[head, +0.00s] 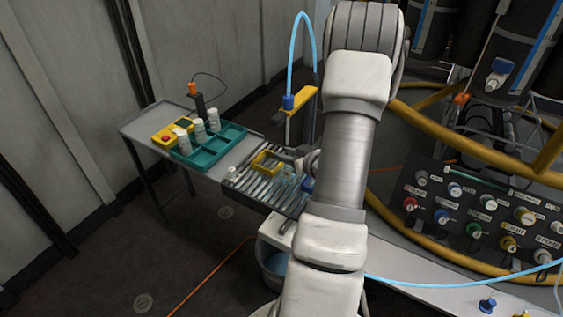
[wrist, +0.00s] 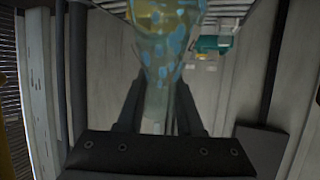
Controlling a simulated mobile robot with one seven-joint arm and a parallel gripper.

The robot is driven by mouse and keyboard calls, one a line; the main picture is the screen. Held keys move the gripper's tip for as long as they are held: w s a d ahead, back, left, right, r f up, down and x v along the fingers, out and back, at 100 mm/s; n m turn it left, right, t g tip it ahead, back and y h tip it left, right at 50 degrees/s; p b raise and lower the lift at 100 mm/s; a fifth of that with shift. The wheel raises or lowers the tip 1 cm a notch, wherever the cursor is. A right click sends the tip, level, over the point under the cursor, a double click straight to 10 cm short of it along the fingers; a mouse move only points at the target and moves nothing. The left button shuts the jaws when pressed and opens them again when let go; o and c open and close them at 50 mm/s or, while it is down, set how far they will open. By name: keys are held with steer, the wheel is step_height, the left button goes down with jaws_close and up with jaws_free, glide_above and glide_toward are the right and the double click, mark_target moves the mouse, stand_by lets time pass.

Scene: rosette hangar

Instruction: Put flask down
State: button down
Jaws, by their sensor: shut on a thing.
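The flask (wrist: 165,45) is clear glass with blue spots and a yellowish tint, seen close up at the top of the wrist view. Its narrow part lies between the dark fingers of my gripper (wrist: 163,92), which is shut on it. In the head view a faint clear shape, likely the flask (head: 287,184), shows over the slatted rack beside my arm. My gripper is mostly hidden behind my arm there. I cannot tell whether the flask touches the rack.
The slatted metal rack (head: 248,186) joins a grey side table (head: 146,124) with a teal tray (head: 225,138), white containers (head: 184,141) and a yellow device (head: 170,132). A yellow bracket (head: 303,98) with a blue hose stands behind. A valve panel (head: 480,215) is right.

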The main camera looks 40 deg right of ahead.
steer(key=shift+w, duration=0.6)
steer(key=shift+w+d+f+b, duration=0.1)
steer(key=shift+w+f+b, duration=0.1)
steer(key=shift+f+b, duration=0.5)
steer(key=shift+w+f+b, duration=0.2)
steer(key=shift+f+b, duration=0.05)
steer(key=shift+f, duration=0.8)
steer(key=shift+f, duration=0.2)
steer(key=c, duration=0.6)
jaws_free()
steer(key=shift+o, duration=0.2)
steer(key=shift+r, duration=0.1)
